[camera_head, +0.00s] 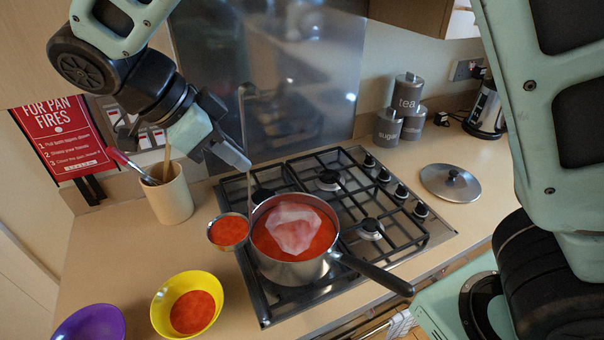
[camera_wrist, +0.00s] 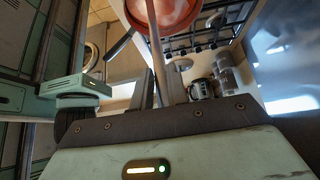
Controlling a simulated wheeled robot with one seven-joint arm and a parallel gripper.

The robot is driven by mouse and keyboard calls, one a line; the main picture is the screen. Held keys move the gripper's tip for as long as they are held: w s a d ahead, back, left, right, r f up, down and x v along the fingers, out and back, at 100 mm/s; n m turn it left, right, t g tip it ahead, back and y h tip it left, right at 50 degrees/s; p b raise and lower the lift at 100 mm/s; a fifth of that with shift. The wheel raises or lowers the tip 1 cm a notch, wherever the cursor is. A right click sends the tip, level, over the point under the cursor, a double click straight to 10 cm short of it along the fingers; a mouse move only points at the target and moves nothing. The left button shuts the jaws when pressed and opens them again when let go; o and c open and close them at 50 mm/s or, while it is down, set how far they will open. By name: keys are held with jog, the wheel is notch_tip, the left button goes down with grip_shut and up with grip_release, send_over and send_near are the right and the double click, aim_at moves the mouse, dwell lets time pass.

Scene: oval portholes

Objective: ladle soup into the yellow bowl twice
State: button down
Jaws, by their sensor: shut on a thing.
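My gripper (camera_head: 243,163) is shut on the upright handle of a metal ladle (camera_head: 248,130). The ladle's cup, full of red soup, hangs level just left of the pot, at about its rim height. The steel pot (camera_head: 293,270) stands on the hob, holding red soup with a pale whitish patch on top. The yellow bowl (camera_head: 168,292) sits on the counter at lower left, in front of the ladle cup, with red soup in its bottom.
A purple bowl (camera_head: 88,324) stands left of the yellow bowl, partly cut off. A utensil crock (camera_head: 170,197) stands behind. The pot's black handle (camera_head: 375,275) points front right. A lid (camera_head: 450,183), several grey canisters (camera_head: 408,92) and a kettle (camera_head: 487,110) are at right.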

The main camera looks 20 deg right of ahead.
jog(key=s+a+p, duration=0.2)
jog(key=a+p, duration=0.2)
jog(key=a, duration=0.8)
jog(key=shift+f, duration=0.1)
notch_tip(320, 180, down, 9)
jog(key=b, duration=0.6)
dwell(0.5)
